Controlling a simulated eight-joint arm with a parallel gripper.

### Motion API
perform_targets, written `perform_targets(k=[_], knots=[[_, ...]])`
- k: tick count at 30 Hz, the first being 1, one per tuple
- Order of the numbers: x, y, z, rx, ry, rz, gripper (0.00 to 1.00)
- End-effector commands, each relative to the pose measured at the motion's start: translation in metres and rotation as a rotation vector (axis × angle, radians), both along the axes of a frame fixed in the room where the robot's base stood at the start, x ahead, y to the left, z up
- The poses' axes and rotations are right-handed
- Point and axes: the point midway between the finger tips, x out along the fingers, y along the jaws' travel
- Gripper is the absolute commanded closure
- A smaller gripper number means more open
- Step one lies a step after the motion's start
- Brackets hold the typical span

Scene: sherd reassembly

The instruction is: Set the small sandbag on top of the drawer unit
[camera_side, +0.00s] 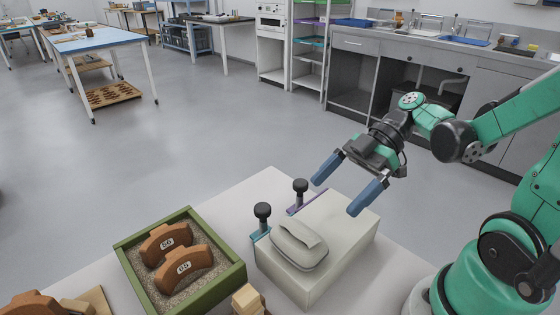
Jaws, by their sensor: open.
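The small sandbag (299,246) is a pale, rounded pad with a strap-like ridge across it. It lies on top of the drawer unit (352,228), a white box on the pale table. My gripper (342,188) is open, with two blue fingers spread apart. It hangs above the far right part of the drawer unit, apart from the sandbag, and nothing is between its fingers.
Two dark-knobbed tools (262,212) stand by the unit's far left side. A green sand tray (238,275) holds two brown sherds labelled 56 and 65. Wooden blocks (248,299) lie at the table's front. The table (258,187) is bare behind the tray.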

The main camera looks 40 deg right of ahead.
Motion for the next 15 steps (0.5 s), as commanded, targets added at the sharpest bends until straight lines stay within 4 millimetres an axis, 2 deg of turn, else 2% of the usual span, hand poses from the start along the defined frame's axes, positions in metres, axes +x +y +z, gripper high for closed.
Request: perform_targets(k=[3,7,12,15], knots=[[0.006,0.007,-0.011,-0.157,0.222,-0.205,0.00],[0.014,0.004,-0.020,-0.351,0.384,-0.568,0.00],[0.028,-0.004,-0.010,-0.423,0.350,-0.996,0.00],[0.034,-0.006,0.000,-0.386,0.287,-1.144,0.00]])
